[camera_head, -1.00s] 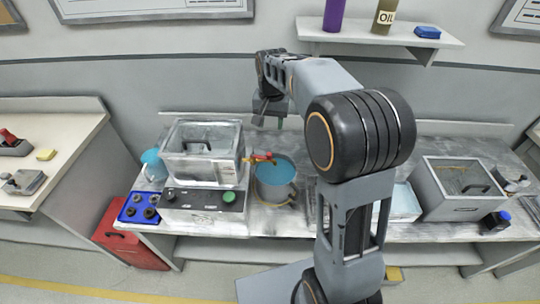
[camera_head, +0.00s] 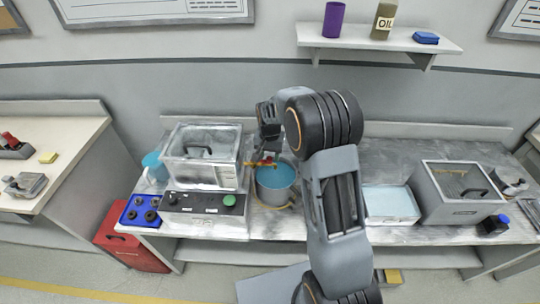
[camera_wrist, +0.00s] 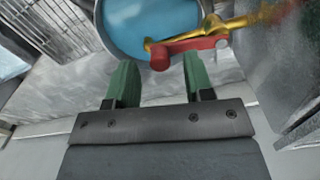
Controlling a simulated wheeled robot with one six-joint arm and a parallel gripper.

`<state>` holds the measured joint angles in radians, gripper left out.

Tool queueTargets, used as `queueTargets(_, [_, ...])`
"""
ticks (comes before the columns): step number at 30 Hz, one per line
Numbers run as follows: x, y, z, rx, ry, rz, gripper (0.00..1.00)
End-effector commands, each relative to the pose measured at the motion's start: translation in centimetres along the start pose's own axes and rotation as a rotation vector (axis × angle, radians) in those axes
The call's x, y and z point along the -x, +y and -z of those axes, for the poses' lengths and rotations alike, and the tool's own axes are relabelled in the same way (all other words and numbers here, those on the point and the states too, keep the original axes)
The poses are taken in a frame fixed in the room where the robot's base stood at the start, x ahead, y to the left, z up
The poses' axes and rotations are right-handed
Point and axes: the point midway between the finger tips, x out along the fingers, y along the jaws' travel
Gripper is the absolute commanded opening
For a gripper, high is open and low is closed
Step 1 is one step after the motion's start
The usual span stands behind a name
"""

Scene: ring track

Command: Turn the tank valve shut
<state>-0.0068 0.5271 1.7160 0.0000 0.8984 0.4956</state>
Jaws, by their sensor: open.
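The tank (camera_head: 200,158) is a grey metal box with a clear lid, on the left of the bench in the head view. Its brass valve (camera_head: 258,164) sticks out to the right, and its red handle (camera_wrist: 188,50) shows in the wrist view. The brass spout end hangs over a bucket of blue liquid (camera_head: 275,181). My gripper (camera_wrist: 152,84) is open, with green fingertips apart and empty. The handle lies just ahead of the fingertips, not between them. In the head view the fingertips are hard to make out near the valve.
A control box (camera_head: 204,202) with a green button stands in front of the tank. A blue tray of dark parts (camera_head: 142,211) is at its left. A light-blue tray (camera_head: 391,204) and a grey bin (camera_head: 458,194) stand on the right.

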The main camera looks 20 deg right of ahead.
Motion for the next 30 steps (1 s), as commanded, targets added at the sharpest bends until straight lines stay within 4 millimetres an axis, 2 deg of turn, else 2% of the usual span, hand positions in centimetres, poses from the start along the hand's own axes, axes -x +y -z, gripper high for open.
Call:
queueTargets(6, [-1.1,0.0,-0.03,0.0,0.0,0.0,0.48])
queueTargets(15, [-1.23,0.0,-0.03,0.0,0.0,0.0,0.48])
queueTargets(30, [-1.2,0.01,-0.02,0.0,0.0,0.0,0.0])
